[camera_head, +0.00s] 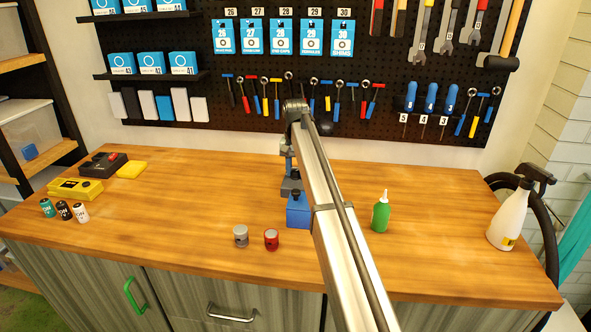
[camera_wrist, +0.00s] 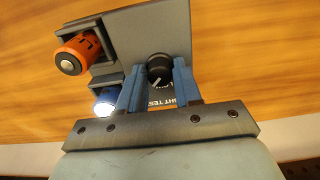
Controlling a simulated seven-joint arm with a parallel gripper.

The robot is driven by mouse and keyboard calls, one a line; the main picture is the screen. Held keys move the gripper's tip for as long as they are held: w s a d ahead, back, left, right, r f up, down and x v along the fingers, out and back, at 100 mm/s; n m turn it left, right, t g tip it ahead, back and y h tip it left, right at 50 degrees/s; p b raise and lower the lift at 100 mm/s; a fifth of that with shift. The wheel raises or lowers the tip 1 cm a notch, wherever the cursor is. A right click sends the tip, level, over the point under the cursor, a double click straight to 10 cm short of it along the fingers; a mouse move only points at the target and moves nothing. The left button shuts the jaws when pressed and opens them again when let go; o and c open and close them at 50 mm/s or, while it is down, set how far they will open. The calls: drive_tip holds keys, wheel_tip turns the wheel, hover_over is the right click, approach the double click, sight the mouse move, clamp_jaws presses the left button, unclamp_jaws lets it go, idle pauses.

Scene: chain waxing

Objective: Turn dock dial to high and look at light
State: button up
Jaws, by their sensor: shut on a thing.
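The grey dock (camera_wrist: 120,32) lies below my gripper in the wrist view, with partly covered lettering that seems to read "LIGHT TEST". Its black round dial (camera_wrist: 160,70) has a pale pointer line. My gripper (camera_wrist: 158,82) has its blue fingers shut on the dial, one on each side. An orange and black cylinder (camera_wrist: 75,55) sits in a holder at the dock's left. In the head view the dock (camera_head: 291,185) is small and partly hidden by my arm; the dial setting cannot be read.
Grey (camera_head: 240,236) and red (camera_head: 271,239) cylinders stand front left. A green bottle (camera_head: 381,212) and a white spray bottle (camera_head: 510,216) stand right. Yellow and dark devices lie left. The table's centre left is clear.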

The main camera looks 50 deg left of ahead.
sight(296, 171)
idle(0.4)
drive_tip(key=o, duration=1)
drive_tip(key=shift+o, duration=0.2)
wheel_tip(296, 171, up, 14)
idle(0.5)
